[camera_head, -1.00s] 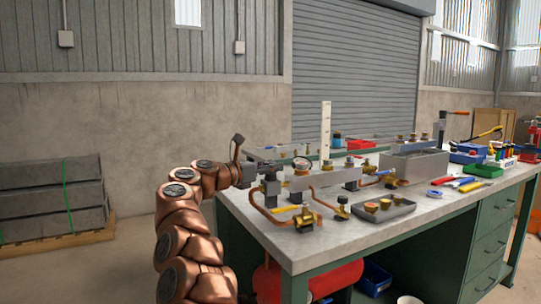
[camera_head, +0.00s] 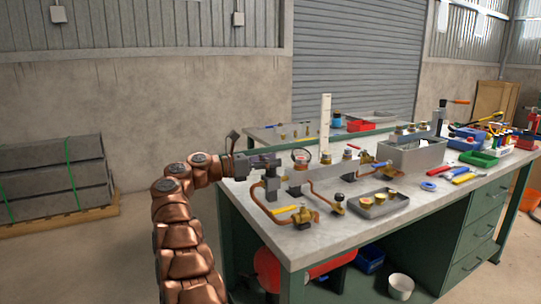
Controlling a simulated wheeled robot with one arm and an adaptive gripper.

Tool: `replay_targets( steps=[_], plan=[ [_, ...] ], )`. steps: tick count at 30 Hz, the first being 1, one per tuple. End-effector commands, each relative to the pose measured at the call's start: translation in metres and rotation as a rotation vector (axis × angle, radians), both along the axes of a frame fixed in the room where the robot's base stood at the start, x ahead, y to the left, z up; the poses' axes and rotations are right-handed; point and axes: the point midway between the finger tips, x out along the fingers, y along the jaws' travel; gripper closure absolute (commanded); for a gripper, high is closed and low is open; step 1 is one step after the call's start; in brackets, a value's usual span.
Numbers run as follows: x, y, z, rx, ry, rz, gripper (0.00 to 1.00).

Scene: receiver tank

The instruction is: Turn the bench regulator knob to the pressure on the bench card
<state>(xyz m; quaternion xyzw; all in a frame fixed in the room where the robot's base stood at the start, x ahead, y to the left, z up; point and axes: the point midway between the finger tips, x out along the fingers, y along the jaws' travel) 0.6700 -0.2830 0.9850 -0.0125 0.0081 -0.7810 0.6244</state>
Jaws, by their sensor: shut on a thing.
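My copper-coloured arm reaches in from the lower left, and my dark gripper (camera_head: 268,162) is at the left end of the pipe assembly on the bench. It is shut at the regulator there. The knob between the fingers is mostly hidden by them and too small to make out. A tall white upright strip (camera_head: 325,128) with faint marks stands behind the assembly. I cannot tell whether it is the bench card, and no pressure figure is readable.
The green bench (camera_head: 430,212) has a grey tray (camera_head: 378,203) of brass fittings, a grey bin (camera_head: 415,157), and yellow and blue hand tools. Copper pipes and valves crowd the area before my gripper. A red tank (camera_head: 268,270) and white bucket (camera_head: 400,286) are below.

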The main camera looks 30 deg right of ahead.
Motion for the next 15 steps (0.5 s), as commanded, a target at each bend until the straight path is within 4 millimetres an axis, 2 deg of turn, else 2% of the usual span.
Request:
replay_targets(
  steps=[1,6,15],
  plan=[
    [-0.0013,-0.0010,0.0109,-0.012,-0.005,-0.018,0.96],
    [-0.0006,0.0005,0.0132,-0.017,-0.007,-0.062,0.96],
    [-0.0004,0.0004,0.0053,-0.005,-0.004,-0.115,0.96]
  ],
)
